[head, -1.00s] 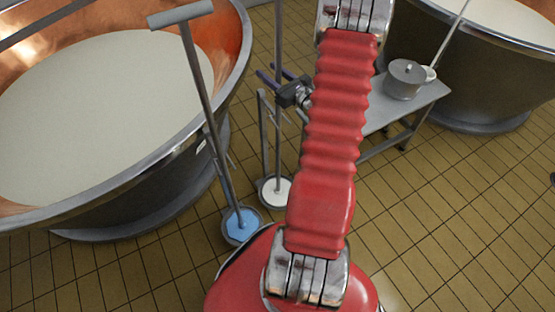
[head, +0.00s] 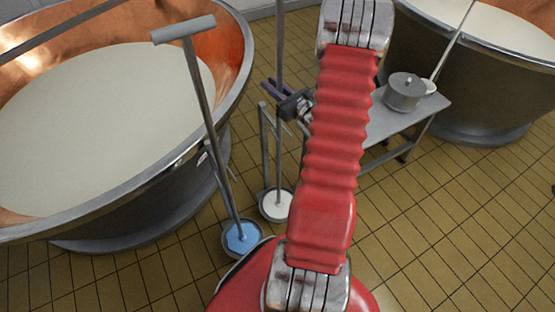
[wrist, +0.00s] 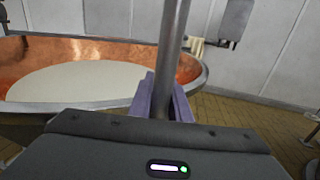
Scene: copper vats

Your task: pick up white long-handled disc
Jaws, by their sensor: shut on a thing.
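The white long-handled disc (head: 277,203) is low in a round grey holder, with its grey handle (head: 280,60) rising upright. My gripper (head: 272,90) is shut around this handle well above the disc, with the red arm just to the right. In the wrist view the handle (wrist: 170,60) runs up between the purple fingers of my gripper (wrist: 163,97). The disc itself is out of the wrist view. I cannot tell whether the disc touches the holder's floor.
A blue long-handled disc (head: 241,238) stands in a neighbouring holder, its T-handle (head: 183,29) leaning left by the copper vat (head: 235,75). A low table (head: 385,120) with a lidded pot (head: 404,93) is to the right. A second vat (head: 480,90) stands behind it. Tiled floor is open at right.

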